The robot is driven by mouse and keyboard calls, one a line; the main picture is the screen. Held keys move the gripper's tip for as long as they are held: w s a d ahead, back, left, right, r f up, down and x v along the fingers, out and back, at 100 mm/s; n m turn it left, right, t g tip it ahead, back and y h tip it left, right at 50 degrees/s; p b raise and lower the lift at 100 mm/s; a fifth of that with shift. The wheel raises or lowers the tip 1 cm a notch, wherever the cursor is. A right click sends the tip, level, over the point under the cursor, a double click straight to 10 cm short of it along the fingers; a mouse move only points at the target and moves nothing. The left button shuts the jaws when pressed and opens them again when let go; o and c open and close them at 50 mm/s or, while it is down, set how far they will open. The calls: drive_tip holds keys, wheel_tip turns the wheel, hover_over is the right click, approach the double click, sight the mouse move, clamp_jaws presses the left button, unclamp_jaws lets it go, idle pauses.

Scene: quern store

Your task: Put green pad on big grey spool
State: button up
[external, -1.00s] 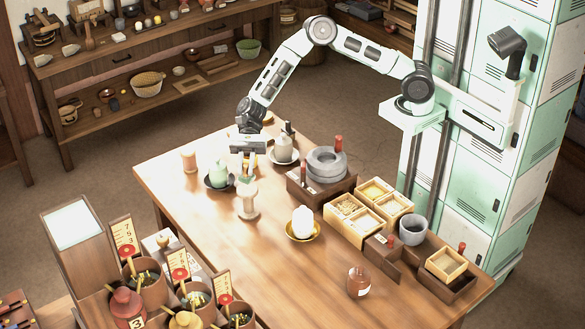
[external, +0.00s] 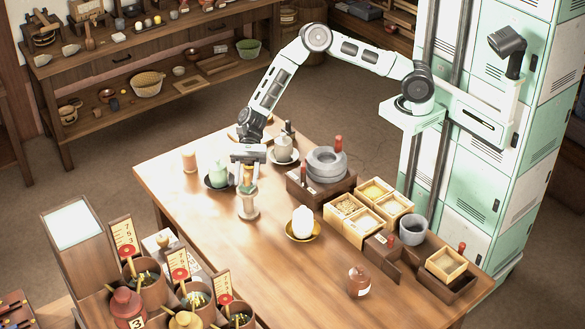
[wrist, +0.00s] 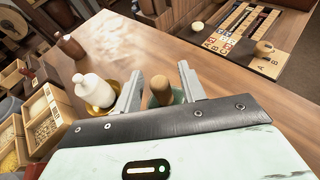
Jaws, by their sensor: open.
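The green pad (wrist: 178,97) has a brown wooden knob on top and is partly hidden by the knob and my fingers. My gripper (external: 247,181) points down right over the spool. In the wrist view my gripper (wrist: 161,90) is open, with one finger on each side of the knob.
A dark saucer with a pale green jar (external: 218,175) stands close left of the gripper. A white bottle on a yellow dish (external: 302,224) stands to the right. A quern (external: 326,164) and grain boxes (external: 372,191) line the right side. The front middle of the table is clear.

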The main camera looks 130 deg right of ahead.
drive_tip(key=shift+r, duration=0.25)
drive_tip(key=v, duration=1.2)
drive_tip(key=s+a+r+n+g+h, duration=0.1)
drive_tip(key=s+a+n+g, duration=0.3)
drive_tip(key=a, duration=0.6)
drive_tip(key=s+a+r+n+g+h, duration=0.1)
drive_tip(key=s+a+n+g, duration=0.1)
drive_tip(key=s+a+n, duration=0.6)
drive_tip(key=s+a+r+n+g+h, duration=0.1)
drive_tip(key=s+a+n+g, duration=0.25)
drive_tip(key=a, duration=0.85)
drive_tip(key=s+a+n+h, duration=0.2)
drive_tip(key=s+n+h, duration=0.1)
drive_tip(key=s+n, duration=0.6)
drive_tip(key=s+a+r+n+h, duration=0.1)
drive_tip(key=s+a+n+h, duration=0.2)
drive_tip(key=s+n, duration=0.6)
drive_tip(key=s, duration=0.6)
drive_tip(key=shift+s+a+h+b, duration=0.15)
drive_tip(key=shift+s+h+b, duration=0.15)
drive_tip(key=shift+s+b, duration=0.1)
drive_tip(key=shift+t, duration=0.25)
